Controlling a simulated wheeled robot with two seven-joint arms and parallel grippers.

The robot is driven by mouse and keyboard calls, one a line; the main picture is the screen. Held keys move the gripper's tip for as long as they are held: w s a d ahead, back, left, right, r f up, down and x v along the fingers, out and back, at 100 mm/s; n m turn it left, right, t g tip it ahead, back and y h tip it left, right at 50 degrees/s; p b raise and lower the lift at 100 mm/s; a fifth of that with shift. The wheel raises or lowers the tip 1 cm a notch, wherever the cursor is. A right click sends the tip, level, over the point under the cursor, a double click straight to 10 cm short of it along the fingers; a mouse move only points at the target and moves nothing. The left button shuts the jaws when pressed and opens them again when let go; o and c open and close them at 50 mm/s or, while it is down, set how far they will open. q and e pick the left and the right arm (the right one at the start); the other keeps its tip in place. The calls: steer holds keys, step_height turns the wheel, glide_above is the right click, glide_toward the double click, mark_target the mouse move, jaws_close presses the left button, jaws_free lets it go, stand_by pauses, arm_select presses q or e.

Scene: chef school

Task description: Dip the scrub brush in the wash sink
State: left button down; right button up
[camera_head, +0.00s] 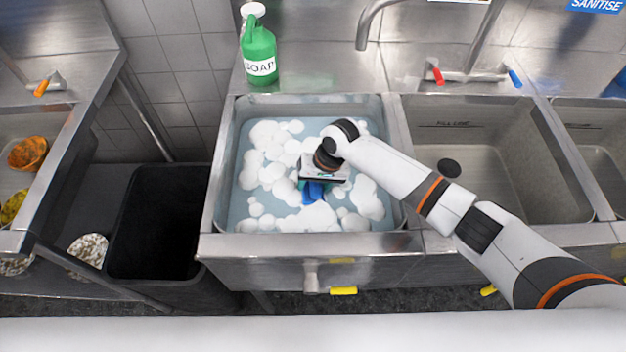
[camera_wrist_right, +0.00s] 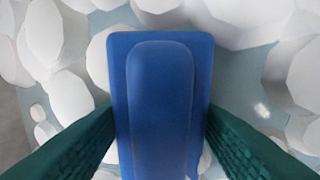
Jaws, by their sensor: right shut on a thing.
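The wash sink (camera_head: 226,226) is the left basin in the head view, full of bluish water with white foam. My right gripper (camera_head: 313,187) reaches down over the middle of this sink and is shut on the blue scrub brush (camera_head: 315,192). In the right wrist view the brush (camera_wrist_right: 160,100) lies between the two green fingers, its blue back facing the camera, with foam and water around it. The bristles are hidden beneath, so I cannot tell how deep the brush sits. My left gripper is not in view.
A green soap bottle (camera_head: 259,55) stands on the ledge behind the wash sink. An empty basin (camera_head: 490,180) with a drain is to the right. A black bin (camera_head: 155,225) stands to the left. A faucet (camera_head: 364,32) hangs behind the sinks.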

steer(key=shift+f+b, duration=1.85)
steer(key=shift+f, duration=1.8)
steer(key=shift+r, duration=0.1)
step_height(320, 180, up, 26)
steer(key=p, duration=2.1)
